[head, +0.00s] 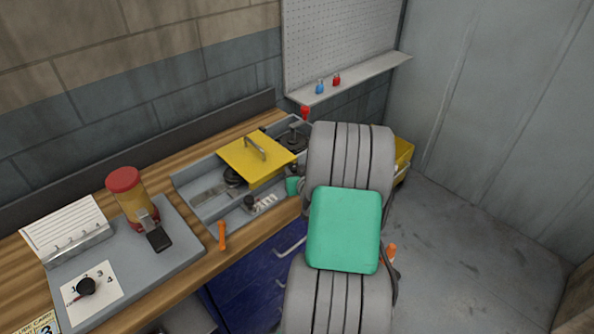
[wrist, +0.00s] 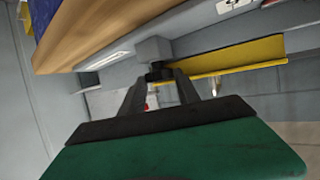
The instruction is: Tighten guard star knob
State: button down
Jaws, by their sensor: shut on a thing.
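The guard is a yellow plate (head: 252,160) with a grey handle, lying over the grey tray-like machine bed on the bench. In the wrist view its yellow edge (wrist: 240,55) runs to the right of my fingers. The star knob (wrist: 157,74) is small and black, set against a grey block beside the guard's edge. My gripper (wrist: 161,84) is shut on the knob, with a finger on each side of it. In the head view my arm hides most of the gripper and its contact with the knob.
An orange-handled thing (head: 222,236) stands at the bed's front edge. Red and blue padlocks (head: 320,87) sit on the wall shelf.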

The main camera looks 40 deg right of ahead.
jog(key=c, duration=0.9)
grip_release()
